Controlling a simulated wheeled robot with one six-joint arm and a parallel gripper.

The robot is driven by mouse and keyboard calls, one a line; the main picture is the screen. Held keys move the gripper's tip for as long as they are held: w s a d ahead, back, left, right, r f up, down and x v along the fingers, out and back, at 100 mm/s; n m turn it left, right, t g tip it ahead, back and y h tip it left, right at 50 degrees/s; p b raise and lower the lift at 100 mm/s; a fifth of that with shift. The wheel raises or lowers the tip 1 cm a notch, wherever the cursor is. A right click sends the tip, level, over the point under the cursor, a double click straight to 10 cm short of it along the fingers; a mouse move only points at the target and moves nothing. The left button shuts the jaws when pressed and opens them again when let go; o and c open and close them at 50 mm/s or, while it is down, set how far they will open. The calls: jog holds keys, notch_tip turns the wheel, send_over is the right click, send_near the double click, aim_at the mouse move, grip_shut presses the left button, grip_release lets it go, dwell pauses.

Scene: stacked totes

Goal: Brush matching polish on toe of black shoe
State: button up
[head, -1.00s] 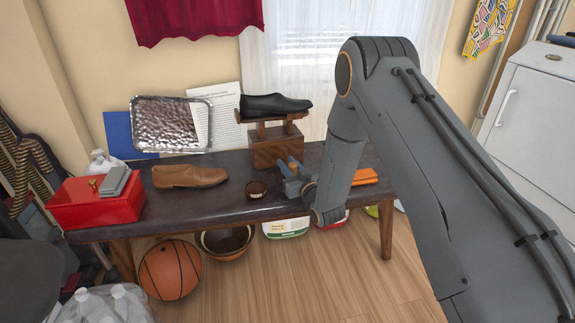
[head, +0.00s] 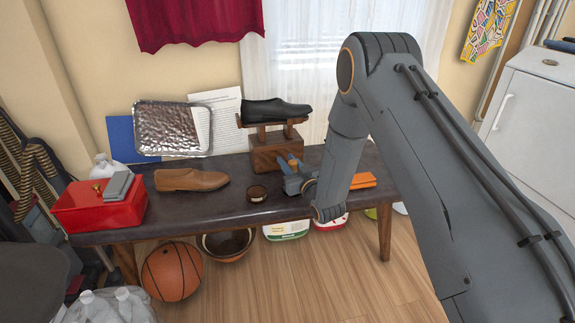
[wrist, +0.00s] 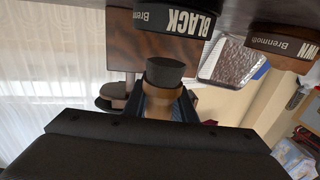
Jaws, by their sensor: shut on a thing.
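The black shoe (head: 275,109) rests on a wooden shoe stand (head: 276,153) on the bench, its toe pointing right. My gripper (head: 289,165) is low over the bench, just in front of the stand. It is shut on a brush (wrist: 164,72) with dark bristles and a wooden body. In the wrist view, which is upside down, a tin labelled BLACK (wrist: 175,21) stands close beyond the bristles. A tin labelled BROWN (wrist: 284,48) is to its right; it appears to be the open tin left of my gripper in the head view (head: 257,194). I cannot tell whether the bristles carry polish.
A brown shoe (head: 191,180) lies on the bench (head: 215,208) at left, beside a red box (head: 99,207). A foil tray (head: 173,129) leans at the back. An orange object (head: 362,181) lies right of my gripper.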

jog(key=shift+r+p, duration=1.2)
jog(key=shift+r, duration=0.85)
jog(key=shift+d, duration=0.1)
